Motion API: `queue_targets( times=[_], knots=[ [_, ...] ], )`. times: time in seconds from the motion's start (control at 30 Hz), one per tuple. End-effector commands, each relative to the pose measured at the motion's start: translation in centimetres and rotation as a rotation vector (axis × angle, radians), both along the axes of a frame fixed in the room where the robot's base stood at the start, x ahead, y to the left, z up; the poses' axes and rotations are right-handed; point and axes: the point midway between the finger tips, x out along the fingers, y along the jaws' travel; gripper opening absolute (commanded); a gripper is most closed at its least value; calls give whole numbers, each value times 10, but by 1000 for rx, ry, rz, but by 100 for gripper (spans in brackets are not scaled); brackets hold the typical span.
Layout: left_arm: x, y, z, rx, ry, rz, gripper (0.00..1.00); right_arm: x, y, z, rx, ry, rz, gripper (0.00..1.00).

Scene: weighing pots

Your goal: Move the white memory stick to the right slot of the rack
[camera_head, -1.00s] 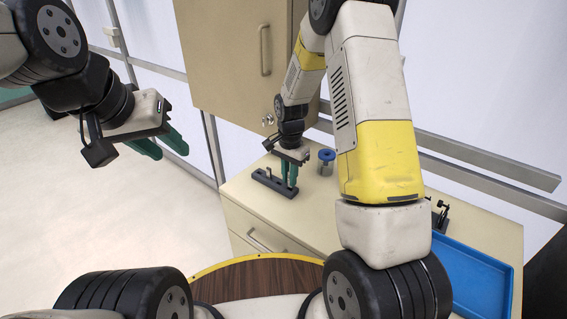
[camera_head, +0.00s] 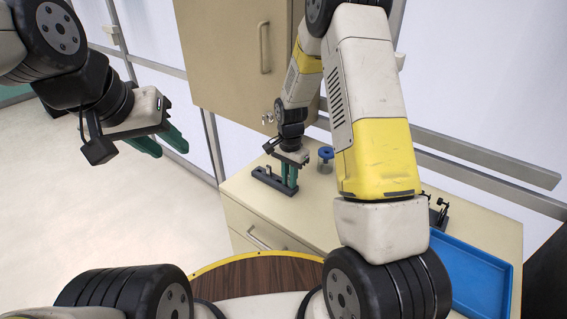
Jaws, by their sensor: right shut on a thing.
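The dark rack (camera_head: 262,176) lies near the left end of the beige counter. A small pale upright piece (camera_head: 267,169) stands on it; it is too small to identify for sure. My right gripper (camera_head: 289,183) points down at the rack's right part, with its green fingertips at rack height. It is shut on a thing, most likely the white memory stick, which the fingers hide. I cannot tell whether the stick is in the slot. My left gripper (camera_head: 166,145) is open and empty, in the air over the floor left of the counter.
A blue-lidded jar (camera_head: 326,158) stands just right of my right gripper. A blue tray (camera_head: 470,280) and a small black stand (camera_head: 440,212) are at the right of the counter (camera_head: 315,215). A beige cabinet (camera_head: 225,60) hangs behind the rack.

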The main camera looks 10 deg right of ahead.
Motion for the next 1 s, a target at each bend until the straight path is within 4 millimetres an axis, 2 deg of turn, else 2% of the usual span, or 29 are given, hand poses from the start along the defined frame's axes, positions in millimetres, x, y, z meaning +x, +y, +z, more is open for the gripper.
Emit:
queue_targets(
  times=[0.43,0.47,0.57,0.6,0.87,1.0],
  knots=[
    [0,0,0,0,0,0,36,0,0,-5,0,0,0,0],
    [0,0,0,0,0,0,36,0,0,-5,0,0,0,18],
    [0,0,0,0,0,0,36,0,0,-5,0,0,0,38],
    [0,0,0,0,0,0,36,0,0,-5,0,0,0,42],
    [0,0,0,0,0,0,36,0,0,-5,0,0,0,42],
    [0,0,0,0,0,0,36,1,0,5,1,-4,0,42]
  ],
)
